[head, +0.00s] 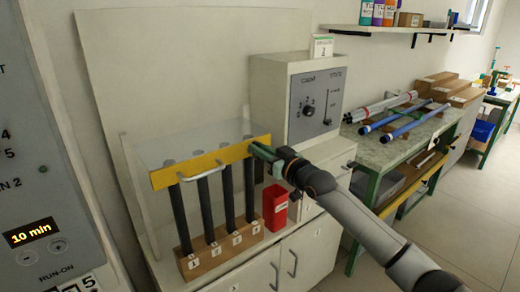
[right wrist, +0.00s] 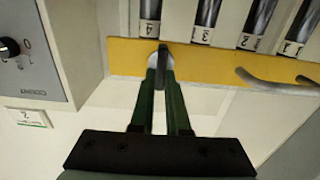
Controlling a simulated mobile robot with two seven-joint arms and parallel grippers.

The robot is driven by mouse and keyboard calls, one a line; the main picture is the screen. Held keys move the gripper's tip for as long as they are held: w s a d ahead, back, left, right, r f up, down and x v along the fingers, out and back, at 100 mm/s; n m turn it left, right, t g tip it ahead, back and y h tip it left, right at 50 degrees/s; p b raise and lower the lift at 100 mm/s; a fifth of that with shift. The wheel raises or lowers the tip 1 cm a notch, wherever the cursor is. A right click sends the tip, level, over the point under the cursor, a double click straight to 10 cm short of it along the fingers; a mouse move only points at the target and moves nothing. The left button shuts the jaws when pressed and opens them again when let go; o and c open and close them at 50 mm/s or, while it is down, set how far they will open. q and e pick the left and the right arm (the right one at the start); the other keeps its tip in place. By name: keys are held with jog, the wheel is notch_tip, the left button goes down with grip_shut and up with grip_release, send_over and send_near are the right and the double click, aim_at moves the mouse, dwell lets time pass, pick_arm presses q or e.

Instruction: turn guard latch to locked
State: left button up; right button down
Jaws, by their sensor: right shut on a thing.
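The guard is a clear cover with a yellow front bar (head: 205,163) and a metal handle (head: 203,173); it stands down over the rod rack. The guard latch (right wrist: 162,52) is a dark tab on a pale round plate at the bar's end by rod 4. My right gripper (head: 258,150) is at the bar's right end in the head view and hides the latch there. In the right wrist view its green fingers (right wrist: 161,75) are shut on the latch tab, which points roughly square across the bar. My left gripper is in neither view.
Several dark rods (head: 228,195) stand in a numbered wooden block (head: 222,248) behind the bar. A red bin (head: 275,207) is close below my right gripper. A grey control box (head: 315,105) stands behind it. A bench (head: 400,150) with blue and pale rods is at right.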

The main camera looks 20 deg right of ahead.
jog(key=n+p, duration=0.2)
jog(key=n, duration=0.4)
jog(key=a+f+n+p, duration=0.1)
jog(key=n+p, duration=0.1)
jog(key=n, duration=0.3)
jog(key=n+p, duration=0.2)
jog(key=n, duration=0.4)
jog(key=shift+s+a+f+n, duration=0.15)
jog(key=shift+s+n, duration=0.05)
jog(key=shift+n, duration=0.1)
dwell(0.4)
jog(key=c, duration=0.9)
grip_release()
